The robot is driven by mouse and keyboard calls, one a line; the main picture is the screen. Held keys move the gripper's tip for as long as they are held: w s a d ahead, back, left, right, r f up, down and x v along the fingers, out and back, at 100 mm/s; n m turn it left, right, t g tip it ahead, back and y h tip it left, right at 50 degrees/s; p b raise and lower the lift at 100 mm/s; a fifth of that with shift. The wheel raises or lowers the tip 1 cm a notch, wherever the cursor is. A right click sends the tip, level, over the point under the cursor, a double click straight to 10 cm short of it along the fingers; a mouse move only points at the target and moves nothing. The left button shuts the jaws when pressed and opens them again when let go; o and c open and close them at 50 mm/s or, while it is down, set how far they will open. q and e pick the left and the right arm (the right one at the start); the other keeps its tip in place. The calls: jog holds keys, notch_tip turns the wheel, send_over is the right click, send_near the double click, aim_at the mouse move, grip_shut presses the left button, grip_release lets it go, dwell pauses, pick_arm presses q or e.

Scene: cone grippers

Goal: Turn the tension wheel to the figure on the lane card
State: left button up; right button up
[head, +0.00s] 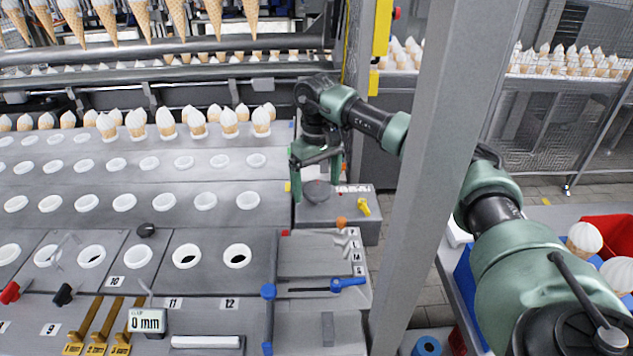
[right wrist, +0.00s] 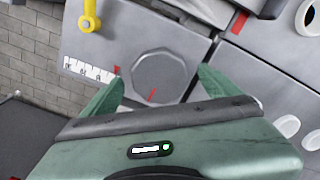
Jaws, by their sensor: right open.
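The tension wheel, a grey faceted knob (head: 316,191), sits on a grey box at the right end of the lanes. In the right wrist view the wheel (right wrist: 160,72) shows a red line at its lower edge and a red mark on the plate beside it. My right gripper (head: 318,178) is open above the wheel. In the right wrist view its fingers (right wrist: 160,85) are to either side of the wheel's near part; I cannot tell whether they touch it. A small display reading 0 mm (head: 147,320) stands at the front; I cannot identify the lane card. My left gripper is out of view.
A yellow lever (head: 362,207) and an orange knob (head: 341,222) are close to the wheel. A numbered strip (right wrist: 88,70) lies beside it. A blue-handled lever (head: 348,283) is nearer the front. A grey post (head: 430,150) stands right of the box. Filled cones (head: 195,124) stand behind the lanes.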

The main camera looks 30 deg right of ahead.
jog(key=c, duration=1.4)
jog(key=shift+o, duration=0.2)
